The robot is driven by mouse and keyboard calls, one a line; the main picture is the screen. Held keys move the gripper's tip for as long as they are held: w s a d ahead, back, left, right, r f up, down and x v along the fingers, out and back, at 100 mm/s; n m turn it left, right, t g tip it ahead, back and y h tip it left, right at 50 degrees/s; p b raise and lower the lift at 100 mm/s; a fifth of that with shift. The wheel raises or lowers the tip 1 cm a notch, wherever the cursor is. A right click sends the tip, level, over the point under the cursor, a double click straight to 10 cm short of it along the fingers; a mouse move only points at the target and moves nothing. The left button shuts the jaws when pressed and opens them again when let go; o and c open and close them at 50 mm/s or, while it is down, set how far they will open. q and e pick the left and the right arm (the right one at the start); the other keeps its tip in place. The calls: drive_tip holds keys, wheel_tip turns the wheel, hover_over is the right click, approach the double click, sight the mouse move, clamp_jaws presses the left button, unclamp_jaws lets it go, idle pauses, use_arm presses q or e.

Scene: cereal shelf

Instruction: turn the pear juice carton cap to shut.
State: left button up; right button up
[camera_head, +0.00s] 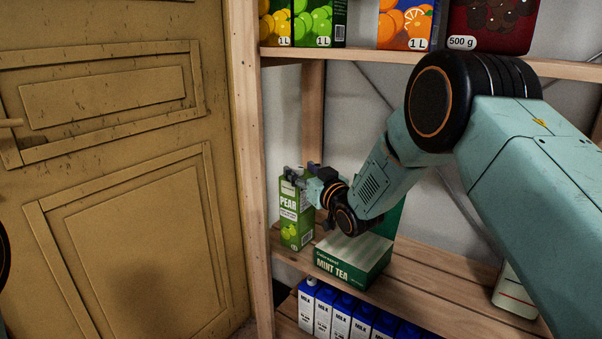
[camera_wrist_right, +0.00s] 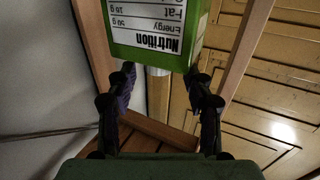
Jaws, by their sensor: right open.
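The green pear juice carton (camera_head: 291,222) stands upright at the left end of the middle shelf. My right gripper (camera_head: 300,178) is at its top, coming in from the right. In the right wrist view the carton (camera_wrist_right: 155,28) appears upside down, with its nutrition label facing me. The open fingers of my right gripper (camera_wrist_right: 160,88) reach to either side of the carton's top. A pale round piece (camera_wrist_right: 158,71) between the fingers may be the cap, but I cannot tell whether they touch it. My left gripper is out of view.
A mint tea box (camera_head: 352,265) lies right of the carton, below my right wrist. Several milk cartons (camera_head: 340,317) stand on the shelf beneath. A wooden post (camera_head: 250,170) and a yellow door (camera_head: 110,180) are at left. Juice cartons (camera_head: 318,22) stand on the upper shelf.

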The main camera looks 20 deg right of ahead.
drive_tip(key=shift+w, duration=0.65)
drive_tip(key=shift+c, duration=0.2)
clamp_jaws()
